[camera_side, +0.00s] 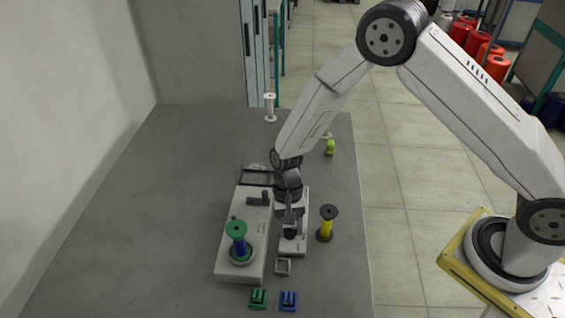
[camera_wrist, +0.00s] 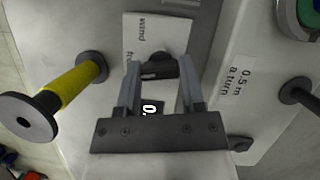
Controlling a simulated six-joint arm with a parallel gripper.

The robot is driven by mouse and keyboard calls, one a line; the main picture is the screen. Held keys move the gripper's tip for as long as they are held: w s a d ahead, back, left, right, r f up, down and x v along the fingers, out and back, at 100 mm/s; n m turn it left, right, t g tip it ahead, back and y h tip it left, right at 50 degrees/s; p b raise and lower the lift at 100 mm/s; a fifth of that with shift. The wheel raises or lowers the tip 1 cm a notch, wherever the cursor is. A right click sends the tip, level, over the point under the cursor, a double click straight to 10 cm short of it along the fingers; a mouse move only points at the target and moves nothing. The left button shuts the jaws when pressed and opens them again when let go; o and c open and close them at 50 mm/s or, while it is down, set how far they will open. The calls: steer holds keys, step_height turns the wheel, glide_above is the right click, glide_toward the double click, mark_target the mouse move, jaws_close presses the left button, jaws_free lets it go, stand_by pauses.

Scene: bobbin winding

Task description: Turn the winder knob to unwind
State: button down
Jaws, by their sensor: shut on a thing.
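My gripper (camera_side: 290,222) points down over a narrow pale plate (camera_side: 296,248) beside the winder (camera_side: 228,262). Its two fingers are closed on the dark winder knob (camera_side: 291,234). In the wrist view the knob (camera_wrist: 159,67) sits between the fingertips of my gripper (camera_wrist: 159,80), partly hidden by them. The plate carries the printed word "wind" and a second label that is partly cut off. The winder top is marked "0.5 m a turn" in the wrist view.
A yellow bobbin with dark flanges (camera_side: 327,224) stands close to the right of the plate. A white bobbin (camera_side: 269,106) and a lime-green item (camera_side: 330,147) stand farther back. Green (camera_side: 258,298) and blue (camera_side: 289,300) small pieces lie at the front. The table's left side is clear.

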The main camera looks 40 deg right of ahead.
steer(key=n+h, duration=0.1)
steer(key=n, duration=0.2)
steer(key=n+h, duration=0.1)
steer(key=n, duration=0.2)
steer(key=shift+a+g, duration=0.1)
steer(key=shift+g, duration=0.2)
steer(key=shift+n, duration=0.3)
steer(key=shift+c, duration=1)
jaws_free()
steer(key=v, duration=0.8)
steer(key=shift+a, duration=0.1)
